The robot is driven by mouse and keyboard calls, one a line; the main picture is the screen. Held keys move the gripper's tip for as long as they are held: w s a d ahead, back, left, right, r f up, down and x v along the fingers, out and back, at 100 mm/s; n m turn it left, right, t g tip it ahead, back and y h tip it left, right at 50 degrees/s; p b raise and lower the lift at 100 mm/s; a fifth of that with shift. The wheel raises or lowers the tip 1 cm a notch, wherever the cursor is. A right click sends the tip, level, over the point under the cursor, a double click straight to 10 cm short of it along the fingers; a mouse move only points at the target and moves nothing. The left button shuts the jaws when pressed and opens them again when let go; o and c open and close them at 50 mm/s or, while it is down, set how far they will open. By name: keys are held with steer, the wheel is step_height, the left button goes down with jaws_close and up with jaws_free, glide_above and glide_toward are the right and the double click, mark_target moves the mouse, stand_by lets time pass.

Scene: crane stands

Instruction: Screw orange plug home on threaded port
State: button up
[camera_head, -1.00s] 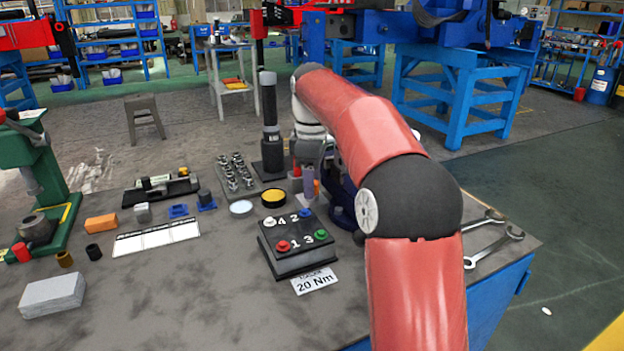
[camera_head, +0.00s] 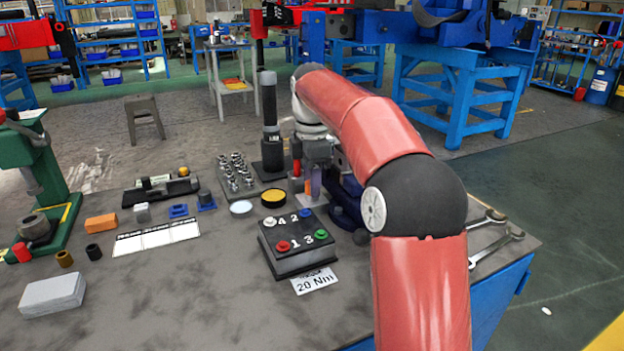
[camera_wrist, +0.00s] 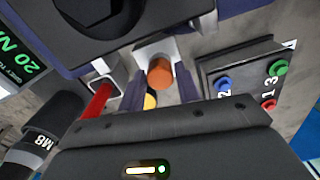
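The orange plug (camera_wrist: 159,72) shows its round end in the wrist view, against a pale grey block or holder (camera_wrist: 155,47). My gripper (camera_wrist: 161,88) is open, its two dark fingers on either side of the plug's line with visible gaps. I cannot tell whether the fingertips reach past the plug's end. In the head view the orange plug (camera_head: 315,189) is small and partly hidden below my wrist. A dark blue body (camera_head: 346,204) stands just right of it. I cannot make out the threaded port.
A red-handled piece (camera_wrist: 97,102) stands close left of my gripper in the wrist view. The black button box (camera_wrist: 238,62) is to the right. A dark part with a hex opening (camera_wrist: 93,10) fills the upper left. A black M8 tool (camera_head: 271,125) stands behind.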

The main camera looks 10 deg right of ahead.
jaws_close()
steer(key=m, duration=0.5)
steer(key=shift+m, duration=0.9)
steer(key=m, duration=0.3)
steer(key=shift+m, duration=0.3)
steer(key=shift+m, duration=0.4)
steer(key=m, duration=0.3)
steer(key=shift+m, duration=0.7)
